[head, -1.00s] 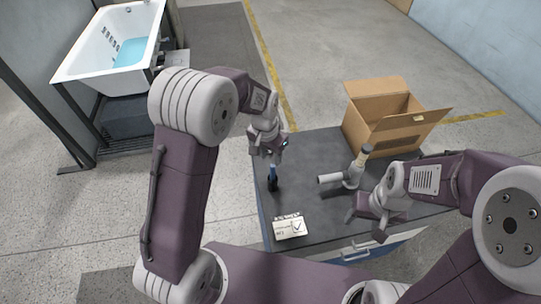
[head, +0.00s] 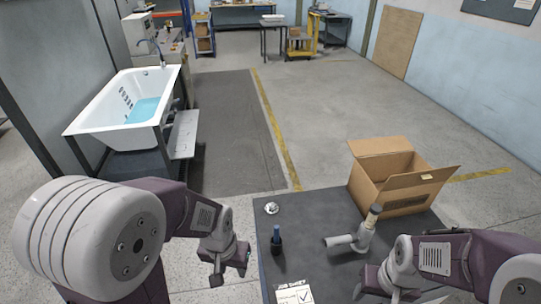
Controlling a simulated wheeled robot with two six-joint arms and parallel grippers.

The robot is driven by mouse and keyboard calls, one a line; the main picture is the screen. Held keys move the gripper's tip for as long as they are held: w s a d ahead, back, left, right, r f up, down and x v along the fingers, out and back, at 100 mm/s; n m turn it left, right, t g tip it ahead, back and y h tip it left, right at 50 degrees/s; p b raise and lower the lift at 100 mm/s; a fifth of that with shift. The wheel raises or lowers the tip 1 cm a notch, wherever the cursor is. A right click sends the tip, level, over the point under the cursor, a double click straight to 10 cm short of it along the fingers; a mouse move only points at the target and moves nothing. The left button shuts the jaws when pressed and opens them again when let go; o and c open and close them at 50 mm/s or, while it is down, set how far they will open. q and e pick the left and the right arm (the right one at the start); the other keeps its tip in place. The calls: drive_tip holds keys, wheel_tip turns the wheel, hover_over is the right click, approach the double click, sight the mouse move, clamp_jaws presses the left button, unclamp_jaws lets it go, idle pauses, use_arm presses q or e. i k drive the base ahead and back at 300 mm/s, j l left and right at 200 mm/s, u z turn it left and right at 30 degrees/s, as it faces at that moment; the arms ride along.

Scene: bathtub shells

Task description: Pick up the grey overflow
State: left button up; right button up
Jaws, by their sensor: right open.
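The grey overflow (head: 343,240) looks like a branched pipe piece and lies on the dark worktop (head: 315,215), in front of the cardboard box. A paler upright part with a tan top (head: 373,216) stands at its right end; I cannot tell whether the two are joined. My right gripper (head: 373,287) is open and empty, nearer to me than the overflow and apart from it. My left gripper (head: 229,273) is left of the worktop, its fingers apart with nothing seen between them.
A dark blue bottle-like item (head: 276,241) stands left of the overflow, with a small shiny round piece (head: 271,208) behind it. A job sheet (head: 294,293) is at the near edge. An open cardboard box (head: 392,185) sits back right. A bathtub (head: 105,120) stands far left.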

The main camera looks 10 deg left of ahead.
sight(360, 242)
drive_tip(key=l+u, duration=0.4)
drive_tip(key=k+l+u, duration=0.1)
drive_tip(key=l+u, duration=0.25)
drive_tip(key=k+l+u, duration=0.15)
drive_tip(key=l+u, duration=0.45)
drive_tip(key=k+l+u, duration=0.25)
drive_tip(key=l, duration=0.15)
drive_tip(key=l+u, duration=0.2)
drive_tip(key=k+l, duration=0.05)
